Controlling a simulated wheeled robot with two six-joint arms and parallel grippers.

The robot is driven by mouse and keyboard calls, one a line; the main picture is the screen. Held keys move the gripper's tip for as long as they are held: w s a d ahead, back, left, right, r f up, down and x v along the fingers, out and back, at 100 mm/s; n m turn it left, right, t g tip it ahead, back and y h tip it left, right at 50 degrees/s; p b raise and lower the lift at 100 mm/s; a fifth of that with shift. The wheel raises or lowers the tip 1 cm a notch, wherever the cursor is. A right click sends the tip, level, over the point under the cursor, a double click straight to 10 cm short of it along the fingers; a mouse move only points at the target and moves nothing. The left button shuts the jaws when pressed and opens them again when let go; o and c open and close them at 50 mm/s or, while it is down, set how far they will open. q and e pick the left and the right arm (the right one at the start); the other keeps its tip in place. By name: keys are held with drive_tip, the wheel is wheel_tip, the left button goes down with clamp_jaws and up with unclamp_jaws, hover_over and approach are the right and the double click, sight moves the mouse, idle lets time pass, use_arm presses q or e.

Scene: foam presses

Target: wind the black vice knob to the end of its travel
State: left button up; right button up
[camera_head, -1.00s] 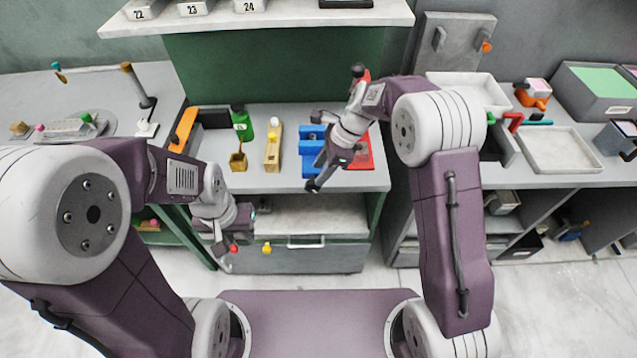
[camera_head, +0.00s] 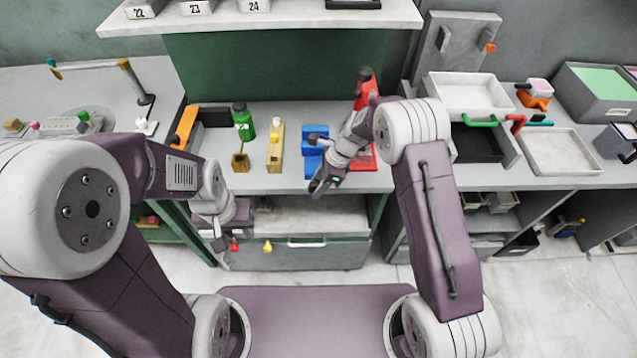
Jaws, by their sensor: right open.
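A blue block-shaped device (camera_head: 314,135), which looks like the vice, stands on the bench near its front edge. I cannot make out its black knob; my right gripper and wrist cover the area just in front of it. My right gripper (camera_head: 322,186) is open at the bench's front edge, in front of the blue device, its fingers angled down. I cannot tell whether it touches anything.
A red press (camera_head: 366,90) with a dark top stands right behind my right wrist. White trays (camera_head: 560,150) lie to the right.

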drive_tip(key=shift+s+d, duration=0.1)
clamp_jaws()
drive_tip(key=shift+r+p, duration=0.15)
drive_tip(key=shift+p, duration=0.2)
drive_tip(key=h+p, duration=0.1)
drive_tip(key=p, duration=0.2)
drive_tip(key=h+p, duration=0.1)
drive_tip(key=p, duration=0.2)
drive_tip(key=shift+a+r+h+p, duration=0.25)
drive_tip(key=shift+a+h+p, duration=0.15)
drive_tip(key=shift+a+f+h, duration=0.1)
drive_tip(key=shift+f+h, duration=0.1)
drive_tip(key=shift+h, duration=0.1)
drive_tip(key=shift+f+h, duration=0.2)
drive_tip(key=shift+h, duration=0.2)
drive_tip(key=shift+a+f+h+b, duration=0.15)
drive_tip(key=shift+h+b, duration=0.45)
drive_tip(key=shift+b, duration=0.1)
drive_tip(key=shift+a+h+b, duration=0.1)
drive_tip(key=shift+h+b, duration=0.6)
drive_tip(key=shift+b, duration=0.2)
